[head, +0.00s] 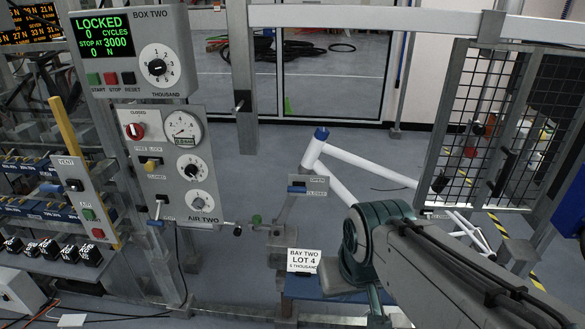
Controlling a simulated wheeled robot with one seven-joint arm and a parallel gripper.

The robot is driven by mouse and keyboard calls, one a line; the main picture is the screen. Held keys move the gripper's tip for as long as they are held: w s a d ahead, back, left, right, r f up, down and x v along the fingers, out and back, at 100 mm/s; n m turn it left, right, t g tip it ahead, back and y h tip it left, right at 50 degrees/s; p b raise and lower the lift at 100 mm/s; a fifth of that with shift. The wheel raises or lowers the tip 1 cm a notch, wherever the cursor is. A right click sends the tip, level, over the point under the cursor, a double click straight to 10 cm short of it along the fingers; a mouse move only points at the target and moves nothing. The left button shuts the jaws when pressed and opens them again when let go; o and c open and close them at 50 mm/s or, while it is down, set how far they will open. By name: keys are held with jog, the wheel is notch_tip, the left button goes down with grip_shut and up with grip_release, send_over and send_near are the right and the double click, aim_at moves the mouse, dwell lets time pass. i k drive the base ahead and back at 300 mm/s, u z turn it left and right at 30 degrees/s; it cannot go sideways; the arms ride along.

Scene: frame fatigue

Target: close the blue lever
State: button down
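A small blue lever (297,189) sits on a grey upright plate (300,205) in the middle of the head view. Small white labels beside it seem to read OPEN above and CLOSED below. It lies roughly level, near the lower label; its exact setting is too small to tell. Another blue handle (155,222) shows at the lower left of the AIR TWO panel (178,165). My arm comes in from the lower right, its teal joint to the right of and below the plate. My gripper's fingers do not show.
A white bicycle frame (348,157) with a blue-capped tube stands behind my arm. A BAY TWO LOT 4 sign (303,261) stands below the plate. The BOX TWO display (103,36) reads LOCKED. A mesh guard (500,125) stands right.

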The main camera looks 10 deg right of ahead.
aim_at(301, 189)
jog(key=z, duration=0.2)
jog(key=i, duration=0.95)
jog(key=z, duration=0.2)
